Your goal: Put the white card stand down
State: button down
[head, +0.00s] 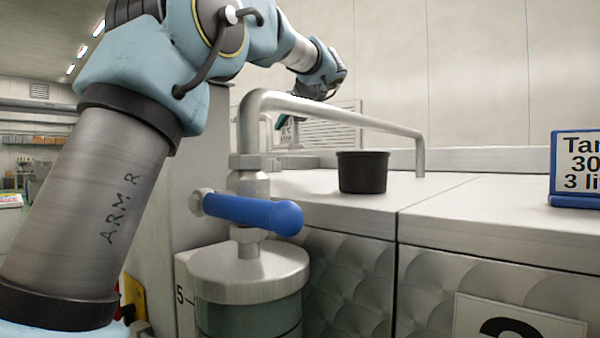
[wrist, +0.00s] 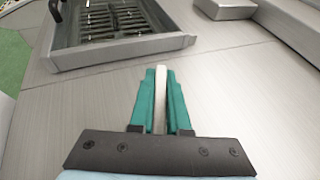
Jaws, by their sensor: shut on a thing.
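The white card stand (wrist: 160,98) shows edge-on in the wrist view as a thin pale strip. It is held upright between the teal fingers of my gripper (wrist: 161,78), which is shut on it. Pale metal counter surface lies beyond the fingertips; I cannot tell whether the stand touches it. In the head view my gripper (head: 290,119) is small and far back, mostly hidden behind the bent metal pipe, and the stand is barely visible there.
A grey tray with a slotted grate (wrist: 115,22) lies beyond the fingers at upper left. A black cup (head: 362,172) stands on the counter (head: 450,195). A bent metal pipe (head: 330,108) with a blue handle (head: 255,213) is in front. A blue-framed sign (head: 575,170) stands at right.

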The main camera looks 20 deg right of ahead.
aim_at(296, 138)
notch_tip(296, 138, down, 8)
jog(key=shift+r, duration=0.25)
jog(key=shift+f, duration=0.1)
jog(key=c, duration=0.9)
grip_release()
jog(key=b+v, duration=0.2)
jog(key=v, duration=1)
